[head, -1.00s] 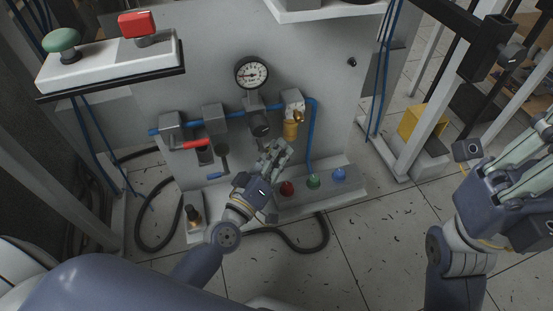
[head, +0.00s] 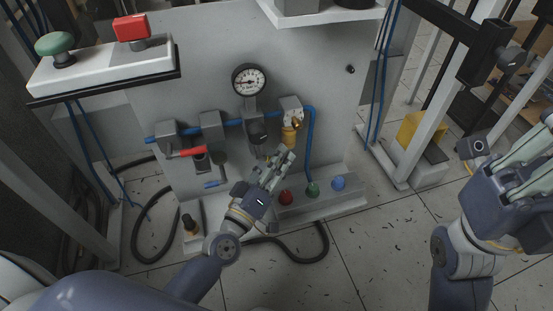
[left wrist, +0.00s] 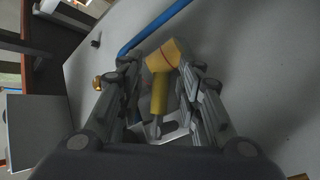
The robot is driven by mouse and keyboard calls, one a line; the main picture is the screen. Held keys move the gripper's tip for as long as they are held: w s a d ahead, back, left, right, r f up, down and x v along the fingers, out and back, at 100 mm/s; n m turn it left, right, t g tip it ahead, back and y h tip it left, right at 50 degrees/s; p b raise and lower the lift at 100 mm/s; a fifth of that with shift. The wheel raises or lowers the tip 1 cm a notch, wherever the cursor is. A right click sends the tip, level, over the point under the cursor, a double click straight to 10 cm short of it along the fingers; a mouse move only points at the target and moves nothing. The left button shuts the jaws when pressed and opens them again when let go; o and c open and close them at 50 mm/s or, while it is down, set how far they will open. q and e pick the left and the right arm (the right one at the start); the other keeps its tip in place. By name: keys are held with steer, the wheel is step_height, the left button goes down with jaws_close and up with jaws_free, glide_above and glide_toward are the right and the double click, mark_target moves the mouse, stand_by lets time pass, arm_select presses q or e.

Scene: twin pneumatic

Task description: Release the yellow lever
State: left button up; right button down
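The yellow lever (head: 290,136) hangs under a grey valve block with a brass fitting, at the right end of the blue pipe on the panel. In the left wrist view the yellow lever (left wrist: 160,85) shows between the fingers of my left gripper, with gaps on both sides. My left gripper (head: 283,160) is open, just below the lever in the head view. Whether a finger touches the lever is hard to tell. My right gripper (head: 530,165) is at the right edge, far from the panel; its fingertips are cut off by the frame.
A red lever (head: 190,152) and a blue-ended lever (head: 214,183) sit left on the pipe, below a gauge (head: 249,80). A hose (head: 300,250) lies on the floor.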

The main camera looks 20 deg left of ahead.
arm_select(q)
steer(key=v, duration=1.1)
steer(key=shift+s, duration=0.4)
steer(key=shift+f, duration=0.1)
